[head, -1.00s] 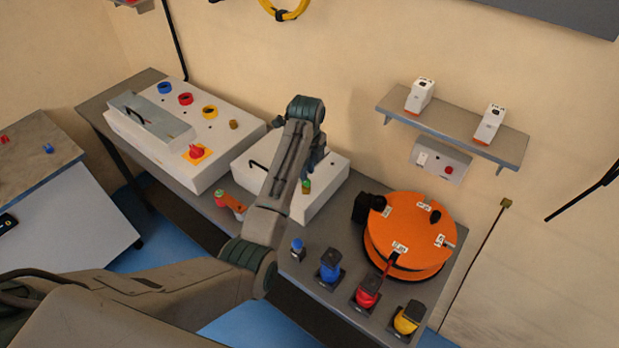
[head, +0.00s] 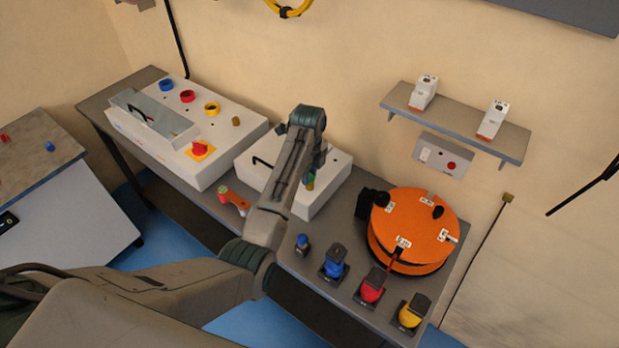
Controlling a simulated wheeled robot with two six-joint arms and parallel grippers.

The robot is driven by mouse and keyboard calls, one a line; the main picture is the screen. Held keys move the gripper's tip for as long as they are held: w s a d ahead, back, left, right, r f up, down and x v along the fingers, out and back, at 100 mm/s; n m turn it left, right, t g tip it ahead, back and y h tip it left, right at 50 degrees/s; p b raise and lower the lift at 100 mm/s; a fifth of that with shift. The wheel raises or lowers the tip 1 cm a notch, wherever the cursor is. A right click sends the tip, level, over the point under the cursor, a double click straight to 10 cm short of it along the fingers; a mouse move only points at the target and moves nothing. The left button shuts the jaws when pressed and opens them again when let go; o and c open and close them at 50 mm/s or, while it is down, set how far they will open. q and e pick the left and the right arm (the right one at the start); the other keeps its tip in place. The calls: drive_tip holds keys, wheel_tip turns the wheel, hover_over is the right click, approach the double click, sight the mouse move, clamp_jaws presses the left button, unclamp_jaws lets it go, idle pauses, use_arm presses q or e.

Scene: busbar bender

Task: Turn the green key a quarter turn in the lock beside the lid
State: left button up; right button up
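The green key (head: 311,177) shows as a small green patch on top of the middle white box (head: 325,200), above a small yellowish piece that looks like the lock. The box has a black handle (head: 262,162) at its left; my forearm covers much of its top, and the lid's outline is unclear. My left gripper (head: 312,171) points down right at the key. Its fingers are small and dark and partly hidden, so I cannot tell whether they are closed on the key. My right gripper is out of view.
A larger white box (head: 215,165) with coloured rings and a red knob (head: 199,149) stands left. An orange reel (head: 415,225) stands right, with blue, red and yellow connectors (head: 409,315) before it. An orange-and-green tool (head: 235,200) lies between the boxes. A wall shelf (head: 455,124) hangs behind.

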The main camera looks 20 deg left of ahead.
use_arm(q)
drive_tip(key=shift+d, duration=0.1)
clamp_jaws()
drive_tip(key=m, duration=0.4)
drive_tip(key=shift+w, duration=0.1)
drive_tip(key=shift+m, duration=0.8)
drive_tip(key=shift+f, duration=0.1)
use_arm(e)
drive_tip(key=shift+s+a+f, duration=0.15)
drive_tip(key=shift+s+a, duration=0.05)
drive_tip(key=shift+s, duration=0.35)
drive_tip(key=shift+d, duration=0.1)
